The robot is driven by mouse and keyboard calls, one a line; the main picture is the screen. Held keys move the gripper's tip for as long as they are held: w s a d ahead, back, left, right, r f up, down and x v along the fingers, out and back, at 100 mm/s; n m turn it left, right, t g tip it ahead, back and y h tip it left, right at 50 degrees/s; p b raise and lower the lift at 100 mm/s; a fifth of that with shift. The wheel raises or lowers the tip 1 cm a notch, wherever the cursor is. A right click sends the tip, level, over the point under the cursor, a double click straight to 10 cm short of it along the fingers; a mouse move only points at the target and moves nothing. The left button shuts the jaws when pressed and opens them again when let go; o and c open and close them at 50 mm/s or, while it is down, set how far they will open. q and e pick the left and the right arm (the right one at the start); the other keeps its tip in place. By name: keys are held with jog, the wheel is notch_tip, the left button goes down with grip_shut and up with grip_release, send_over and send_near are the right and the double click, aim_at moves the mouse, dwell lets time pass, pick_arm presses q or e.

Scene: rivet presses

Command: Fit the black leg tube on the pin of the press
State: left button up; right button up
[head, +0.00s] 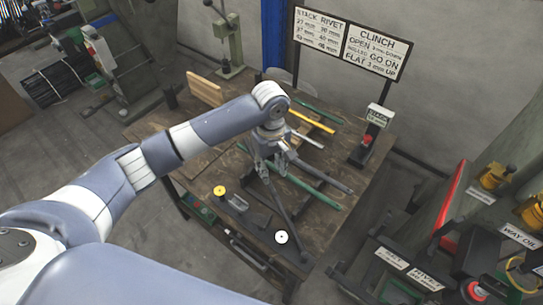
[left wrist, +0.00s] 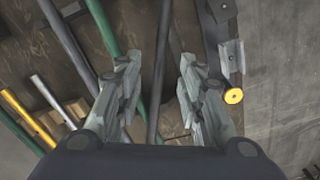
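My left gripper (head: 272,162) is over the middle of the wooden table, pointing down. In the left wrist view its two fingers (left wrist: 160,92) are spread apart. A dark tube (left wrist: 163,62) runs lengthwise between them, with a gap on both sides; I cannot tell their height above it. In the head view this dark tube (head: 284,208) slants from below the gripper toward the table's front edge. A second dark tube (head: 325,176) lies to its right. I cannot tell which is the black leg tube. My right gripper is out of view.
Green (head: 310,190) and yellow (head: 312,121) tubes lie on the table (head: 318,232). A button post (head: 371,135) stands at the right. Labelled machines (head: 420,275) crowd the lower right.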

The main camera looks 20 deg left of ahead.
pick_arm(q)
notch_tip(320, 180, up, 7)
jog(key=shift+b, duration=0.35)
jog(key=shift+a+f, duration=0.1)
jog(key=shift+f, duration=0.05)
